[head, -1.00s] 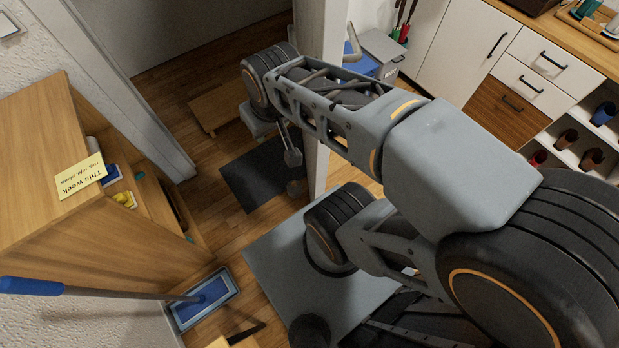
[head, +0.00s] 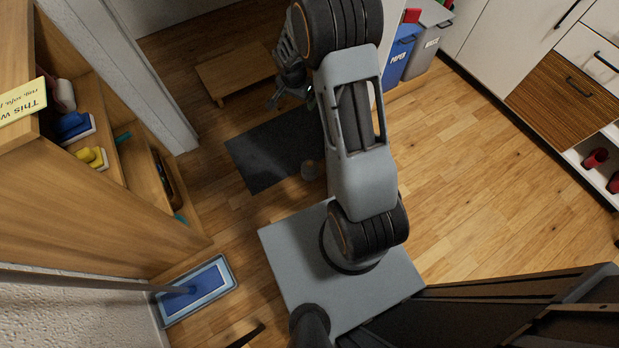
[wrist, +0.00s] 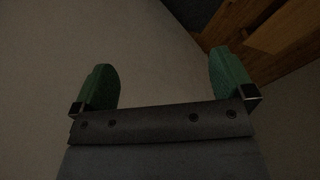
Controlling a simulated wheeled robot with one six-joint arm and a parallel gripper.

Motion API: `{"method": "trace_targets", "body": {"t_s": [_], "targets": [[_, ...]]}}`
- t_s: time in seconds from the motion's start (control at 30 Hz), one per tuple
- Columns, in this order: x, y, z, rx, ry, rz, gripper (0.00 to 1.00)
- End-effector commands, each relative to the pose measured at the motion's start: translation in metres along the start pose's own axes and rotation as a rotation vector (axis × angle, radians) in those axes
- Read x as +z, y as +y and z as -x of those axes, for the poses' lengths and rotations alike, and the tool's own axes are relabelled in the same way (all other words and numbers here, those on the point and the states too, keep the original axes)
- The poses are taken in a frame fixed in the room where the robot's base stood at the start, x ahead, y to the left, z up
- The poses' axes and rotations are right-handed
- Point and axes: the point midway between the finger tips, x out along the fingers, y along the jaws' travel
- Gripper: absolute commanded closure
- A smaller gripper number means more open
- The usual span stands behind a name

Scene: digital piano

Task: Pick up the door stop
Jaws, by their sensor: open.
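No door stop shows in the wrist view.
The dark mat (head: 262,150) lies before a doorway, with the low wooden bench (head: 236,75) behind it. A wooden shelf unit (head: 110,210) stands left. Blue and grey bins (head: 401,55) stand right of my arm. Open floor lies right.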

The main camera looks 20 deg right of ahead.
Motion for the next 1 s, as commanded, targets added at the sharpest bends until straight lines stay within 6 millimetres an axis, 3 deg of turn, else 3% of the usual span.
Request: {"method": "trace_targets", "body": {"t_s": [0.03,0.1,0.3,0.4,0.6,1.0], "targets": [[0.004,0.0,-0.057,0.019,-0.011,-0.047,0.0],[0.005,-0.001,-0.109,0.033,-0.016,-0.122,0.0],[0.017,0.006,-0.238,0.069,-0.029,-0.303,0.0],[0.025,0.012,-0.287,0.082,-0.035,-0.375,0.0],[0.037,0.022,-0.348,0.097,-0.041,-0.466,0.0],[0.047,0.032,-0.42,0.105,-0.043,-0.503,0.0]]}}
